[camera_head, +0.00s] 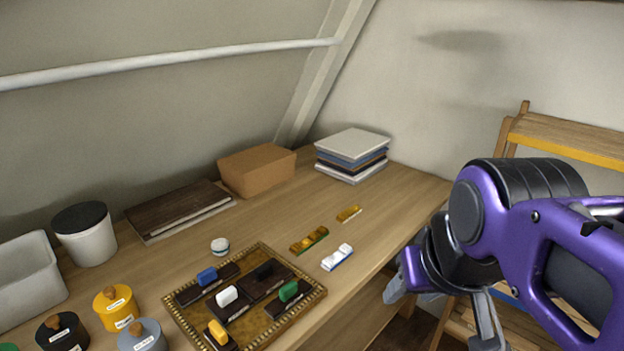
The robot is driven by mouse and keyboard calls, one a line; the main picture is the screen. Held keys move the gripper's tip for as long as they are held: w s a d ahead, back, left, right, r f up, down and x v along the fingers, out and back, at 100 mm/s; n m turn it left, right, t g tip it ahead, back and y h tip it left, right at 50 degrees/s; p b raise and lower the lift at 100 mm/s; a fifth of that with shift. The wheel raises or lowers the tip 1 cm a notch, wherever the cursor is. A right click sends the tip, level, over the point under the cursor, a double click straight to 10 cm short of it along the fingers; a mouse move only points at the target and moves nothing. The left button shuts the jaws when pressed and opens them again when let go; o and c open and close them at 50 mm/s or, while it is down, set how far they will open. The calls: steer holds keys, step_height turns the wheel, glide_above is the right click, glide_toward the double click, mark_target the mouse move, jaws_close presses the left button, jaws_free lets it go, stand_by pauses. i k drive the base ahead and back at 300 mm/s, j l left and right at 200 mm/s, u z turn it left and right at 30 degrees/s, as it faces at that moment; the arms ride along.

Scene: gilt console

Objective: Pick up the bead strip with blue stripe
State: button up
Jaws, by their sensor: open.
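A small white strip with a blue stripe along its lower edge (337,257) lies on the wooden table, near its right front edge. It looks like the bead strip with blue stripe. A gold strip with a green edge (309,241) lies just to its left. A smaller gold strip (348,214) lies farther back. My gripper (442,312) is at the lower right, to the right of the strips and apart from them. Its jaws are open, with nothing seen between them. Part of the gripper is hidden by my purple arm.
A gilt-edged tray (172,309) holds several dark blocks with coloured handles. A small round white-topped item (220,246) sits behind it. Lidded jars (115,307) stand at left. A cardboard box (257,170) and a stack of books (352,154) stand behind. A wooden ladder-like frame (560,137) is at right.

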mark_target(329, 264)
steer(key=i+l+u, duration=0.4)
steer(key=l, duration=0.25)
steer(key=i+l+u, duration=0.2)
steer(key=l, duration=0.15)
steer(key=l+u, duration=0.25)
steer(key=l, duration=0.1)
